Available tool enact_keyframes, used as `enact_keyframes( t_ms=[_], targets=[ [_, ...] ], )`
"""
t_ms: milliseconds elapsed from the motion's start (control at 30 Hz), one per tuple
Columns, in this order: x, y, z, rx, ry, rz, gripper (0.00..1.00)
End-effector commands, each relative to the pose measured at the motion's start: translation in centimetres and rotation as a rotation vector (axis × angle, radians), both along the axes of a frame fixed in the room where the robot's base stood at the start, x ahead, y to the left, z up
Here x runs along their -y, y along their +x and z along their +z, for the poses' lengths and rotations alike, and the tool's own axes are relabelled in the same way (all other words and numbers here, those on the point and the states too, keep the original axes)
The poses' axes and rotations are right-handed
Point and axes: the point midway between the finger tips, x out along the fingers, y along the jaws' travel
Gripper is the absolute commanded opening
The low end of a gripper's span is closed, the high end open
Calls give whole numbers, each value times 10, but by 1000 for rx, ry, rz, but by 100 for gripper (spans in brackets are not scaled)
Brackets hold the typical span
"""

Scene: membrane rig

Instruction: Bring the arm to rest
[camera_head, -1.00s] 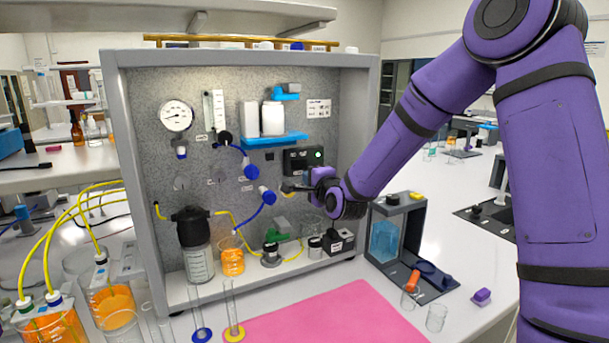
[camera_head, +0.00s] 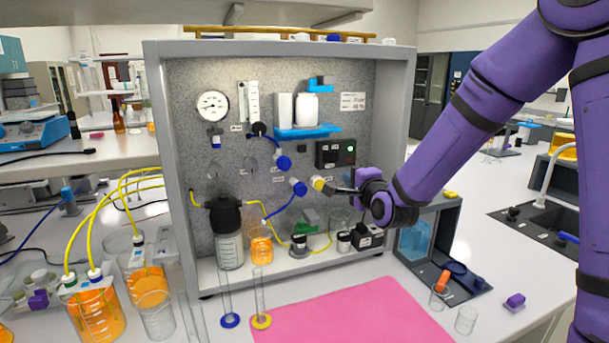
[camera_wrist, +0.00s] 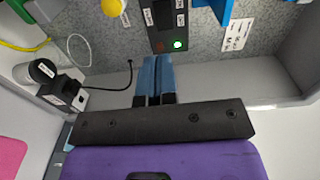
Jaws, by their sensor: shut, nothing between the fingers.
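My gripper (camera_head: 334,189) is at the right part of the rig's panel, below the black box with a green light (camera_head: 336,153). In the head view its tips lie beside a yellow-capped knob (camera_head: 318,183). In the wrist view my two blue fingers (camera_wrist: 155,78) are pressed together with nothing between them. They point toward the black box (camera_wrist: 166,22), and the yellow knob (camera_wrist: 113,6) is off to their upper left. My arm is bent and reaches in from the right. Whether the fingertips touch the panel cannot be told.
The rig's grey frame (camera_head: 411,95) encloses the panel, its right side wall close to my wrist. Below stand a bottle (camera_head: 229,248), an orange beaker (camera_head: 261,246) and a small black device (camera_head: 367,237). A pink mat (camera_head: 350,318) lies in front. Glass cups (camera_head: 466,320) stand at right.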

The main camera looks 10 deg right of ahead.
Motion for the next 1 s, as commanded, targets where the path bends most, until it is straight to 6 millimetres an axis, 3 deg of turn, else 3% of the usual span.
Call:
enact_keyframes(
  t_ms=[167, 467, 767, 1000],
  targets=[
    [-2, -13, 11, -57, -164, 17, 0],
    [9, -70, 38, -253, -638, 77, 0],
    [32, -155, 65, -452, -1013, 188, 0],
    [51, -240, 80, -596, -1231, 344, 0]
  ],
)
